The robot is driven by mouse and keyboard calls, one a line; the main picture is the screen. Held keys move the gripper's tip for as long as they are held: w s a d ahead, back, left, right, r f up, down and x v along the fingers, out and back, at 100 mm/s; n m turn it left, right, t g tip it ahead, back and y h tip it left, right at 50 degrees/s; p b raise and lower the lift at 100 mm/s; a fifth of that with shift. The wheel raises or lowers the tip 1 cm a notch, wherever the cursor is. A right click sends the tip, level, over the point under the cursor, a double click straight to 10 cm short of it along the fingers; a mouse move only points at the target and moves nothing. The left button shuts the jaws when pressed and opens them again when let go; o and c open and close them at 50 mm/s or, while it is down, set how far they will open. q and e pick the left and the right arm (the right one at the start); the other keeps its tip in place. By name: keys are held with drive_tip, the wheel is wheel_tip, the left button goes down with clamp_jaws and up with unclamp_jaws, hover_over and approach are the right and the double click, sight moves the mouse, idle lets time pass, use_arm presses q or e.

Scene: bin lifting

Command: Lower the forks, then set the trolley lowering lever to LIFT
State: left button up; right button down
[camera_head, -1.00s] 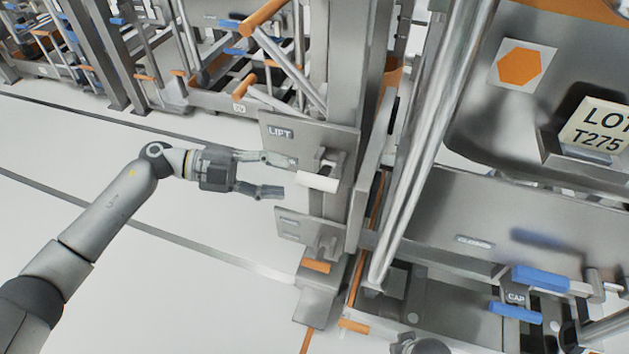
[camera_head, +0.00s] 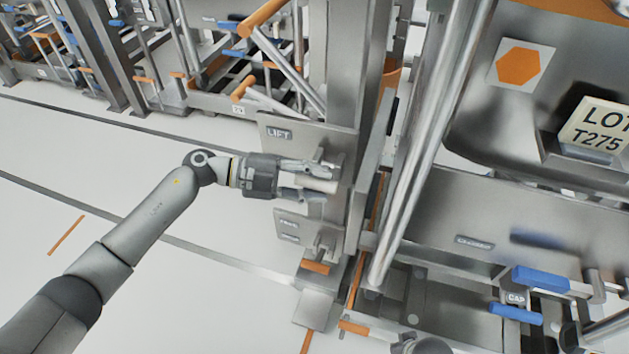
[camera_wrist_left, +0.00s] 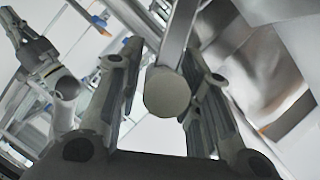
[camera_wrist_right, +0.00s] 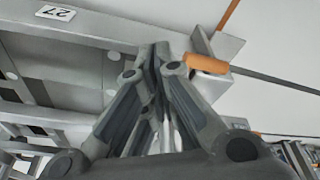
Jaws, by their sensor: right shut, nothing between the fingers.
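The trolley lowering lever has a white cylindrical handle (camera_head: 317,184) on the steel post. It sits just below a plate marked LIFT (camera_head: 278,134). My left gripper (camera_head: 328,182) is open, with one finger above the handle and one below it. In the left wrist view the round handle end (camera_wrist_left: 167,92) lies between the two fingers, with gaps at the sides. My right gripper (camera_wrist_right: 160,55) is shut and empty in the right wrist view, near an orange-tipped steel part (camera_wrist_right: 207,64). The forks cannot be made out clearly.
A second labelled plate (camera_head: 290,222) with a bracket is lower on the post. A large steel bin with a LOT T275 tag (camera_head: 597,130) and blue handles (camera_head: 540,279) fill the right side. Racks (camera_head: 190,70) stand at the back left. White floor (camera_head: 200,300) is open at lower left.

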use_arm(q)
clamp_jaws()
